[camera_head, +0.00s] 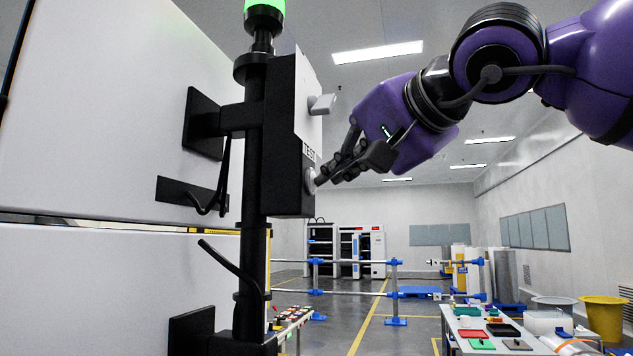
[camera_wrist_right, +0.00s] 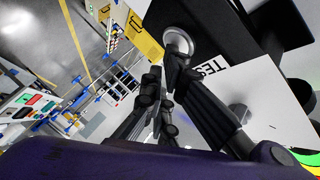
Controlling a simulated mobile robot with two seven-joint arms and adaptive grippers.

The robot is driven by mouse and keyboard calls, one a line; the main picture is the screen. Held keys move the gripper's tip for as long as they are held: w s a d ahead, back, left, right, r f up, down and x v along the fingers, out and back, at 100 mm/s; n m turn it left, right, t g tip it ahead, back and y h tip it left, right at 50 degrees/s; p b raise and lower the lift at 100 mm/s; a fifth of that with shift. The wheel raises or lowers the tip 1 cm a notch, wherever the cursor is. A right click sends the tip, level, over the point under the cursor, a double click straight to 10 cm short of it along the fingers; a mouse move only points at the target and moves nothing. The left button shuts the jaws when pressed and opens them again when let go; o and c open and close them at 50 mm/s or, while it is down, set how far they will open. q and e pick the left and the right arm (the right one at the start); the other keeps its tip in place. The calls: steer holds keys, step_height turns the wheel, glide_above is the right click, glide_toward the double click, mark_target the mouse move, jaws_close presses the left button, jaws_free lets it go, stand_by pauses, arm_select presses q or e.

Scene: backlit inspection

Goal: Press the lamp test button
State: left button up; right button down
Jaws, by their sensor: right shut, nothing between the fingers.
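The lamp test button (camera_head: 310,181) is a round, pale metal button below a "TEST" label on the side of a black and white control box (camera_head: 290,140). The box is fixed to a black pole with a green lamp (camera_head: 264,5) on top. My right gripper (camera_head: 322,178) is shut and empty, its fingertips at the button, touching it or nearly so. In the right wrist view the button (camera_wrist_right: 178,40) shows just beyond the fingertips (camera_wrist_right: 166,72), with the label beside it. My left gripper is in neither view.
A pale lever or knob (camera_head: 322,104) sticks out of the box above the button. White cabinet panels (camera_head: 90,120) fill the left. A table (camera_head: 462,335) with coloured trays and a yellow bin (camera_head: 603,318) stand at lower right. Blue-jointed rails (camera_head: 395,292) cross the floor behind.

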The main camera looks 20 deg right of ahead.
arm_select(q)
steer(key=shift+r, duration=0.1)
arm_select(e)
steer(key=shift+s+d, duration=0.1)
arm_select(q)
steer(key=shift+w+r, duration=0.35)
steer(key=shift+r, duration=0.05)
arm_select(e)
steer(key=shift+s+d, duration=0.4)
steer(key=shift+d, duration=0.15)
